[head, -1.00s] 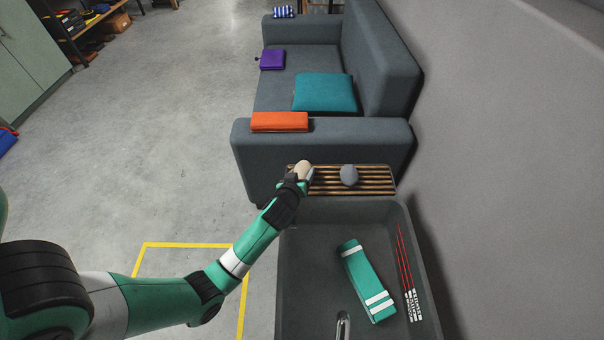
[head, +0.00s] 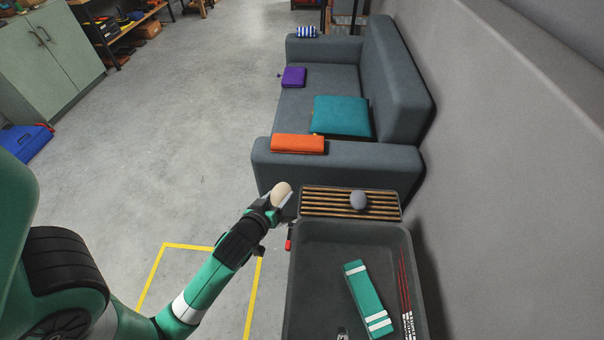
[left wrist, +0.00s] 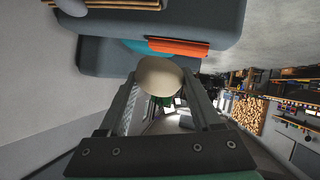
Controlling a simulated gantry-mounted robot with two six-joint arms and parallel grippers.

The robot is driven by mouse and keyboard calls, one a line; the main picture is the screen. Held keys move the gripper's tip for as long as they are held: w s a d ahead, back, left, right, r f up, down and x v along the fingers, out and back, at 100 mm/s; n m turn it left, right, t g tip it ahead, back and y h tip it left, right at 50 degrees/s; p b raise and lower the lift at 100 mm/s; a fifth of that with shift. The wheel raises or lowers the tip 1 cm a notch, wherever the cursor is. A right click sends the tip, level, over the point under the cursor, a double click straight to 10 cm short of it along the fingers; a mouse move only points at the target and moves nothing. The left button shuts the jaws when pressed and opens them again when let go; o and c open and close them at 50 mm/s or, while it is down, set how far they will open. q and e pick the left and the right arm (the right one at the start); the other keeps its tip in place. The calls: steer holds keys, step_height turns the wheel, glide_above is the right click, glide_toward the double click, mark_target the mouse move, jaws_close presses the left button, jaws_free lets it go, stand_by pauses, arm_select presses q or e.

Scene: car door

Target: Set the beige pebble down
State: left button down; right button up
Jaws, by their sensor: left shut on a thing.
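The beige pebble (head: 281,193) is held in my left gripper (head: 279,203), left of the slatted wooden rack and clear of it. In the left wrist view the pebble (left wrist: 160,77) sits between the two fingertips of the left gripper (left wrist: 162,92), which is shut on it. A grey pebble (head: 358,200) rests on the slatted rack (head: 325,204); it shows at the top left of the left wrist view (left wrist: 73,7). My right gripper is not in view.
The rack adjoins a dark grey tray (head: 322,258) holding a teal folded cloth with white stripes (head: 367,298) and thin red sticks (head: 405,295). A grey sofa (head: 345,160) with an orange cushion (head: 298,143) stands behind. The rack's left part is bare.

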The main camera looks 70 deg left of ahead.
arm_select(q)
steer(key=shift+w, duration=0.1)
steer(key=w+d+f+m+t+h, duration=0.2)
steer(key=w+d+m+h, duration=0.35)
steer(key=d, duration=0.65)
steer(key=w+d+f+m+t+h, duration=0.1)
steer(key=w+d+m+t+h, duration=0.25)
steer(key=w+d, duration=0.6)
steer(key=s+d+r+p, duration=0.1)
steer(key=s+r+p, duration=0.3)
steer(key=r+p, duration=0.8)
steer(key=s+d+r+p, duration=0.1)
steer(key=s+r+p, duration=0.4)
steer(key=r+p, duration=0.7)
steer(key=g+p, duration=0.1)
steer(key=p, duration=0.2)
steer(key=shift+r+m+h, duration=0.3)
steer(key=shift+r+m, duration=0.1)
